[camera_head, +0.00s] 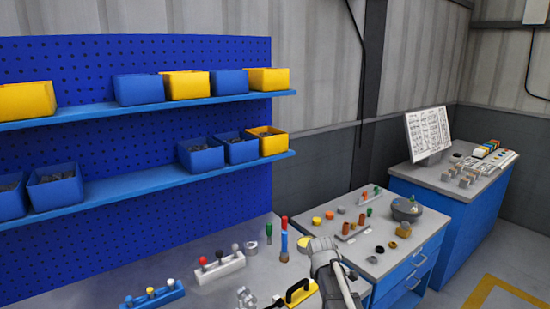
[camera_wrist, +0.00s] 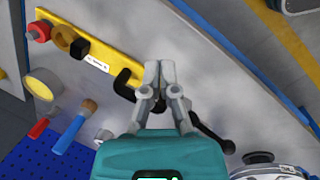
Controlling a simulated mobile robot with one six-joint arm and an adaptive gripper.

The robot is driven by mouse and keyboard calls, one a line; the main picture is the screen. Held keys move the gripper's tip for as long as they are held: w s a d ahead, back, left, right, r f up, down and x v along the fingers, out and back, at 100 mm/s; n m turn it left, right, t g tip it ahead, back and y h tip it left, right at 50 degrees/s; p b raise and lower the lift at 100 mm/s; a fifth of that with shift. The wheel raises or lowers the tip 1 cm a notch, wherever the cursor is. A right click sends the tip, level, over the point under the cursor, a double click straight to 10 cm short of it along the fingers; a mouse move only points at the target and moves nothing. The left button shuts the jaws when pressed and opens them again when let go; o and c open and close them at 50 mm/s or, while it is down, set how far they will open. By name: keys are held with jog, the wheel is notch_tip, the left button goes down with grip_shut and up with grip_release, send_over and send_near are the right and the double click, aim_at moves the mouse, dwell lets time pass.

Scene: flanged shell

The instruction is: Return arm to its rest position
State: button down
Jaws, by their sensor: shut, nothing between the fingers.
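My gripper (camera_wrist: 158,75) shows in the wrist view with its two grey fingers together and nothing between them. It is above the grey workbench, over or beside a black-handled tool (camera_wrist: 205,125); the gap in height cannot be told. In the head view, my grey arm (camera_head: 328,262) reaches over the bench's right end, and the fingertips cannot be made out. A grey round flanged part (camera_head: 407,208) sits on the side table, clear of my arm.
The bench carries a yellow bar (camera_wrist: 88,45), a tape roll (camera_wrist: 43,84), a brush (camera_wrist: 75,127) and a knob rack (camera_head: 217,267). Blue shelves (camera_head: 150,108) with bins stand behind. The side table (camera_head: 385,262) holds several small parts. Open floor lies at the right.

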jog(key=s+m+g+y, duration=0.1)
jog(key=s+m+y, duration=0.1)
jog(key=s+m, duration=1.2)
jog(key=shift+s+d+f, duration=0.2)
jog(key=shift+s+d, duration=0.05)
jog(key=shift+s, duration=0.75)
dwell(2.1)
dwell(0.5)
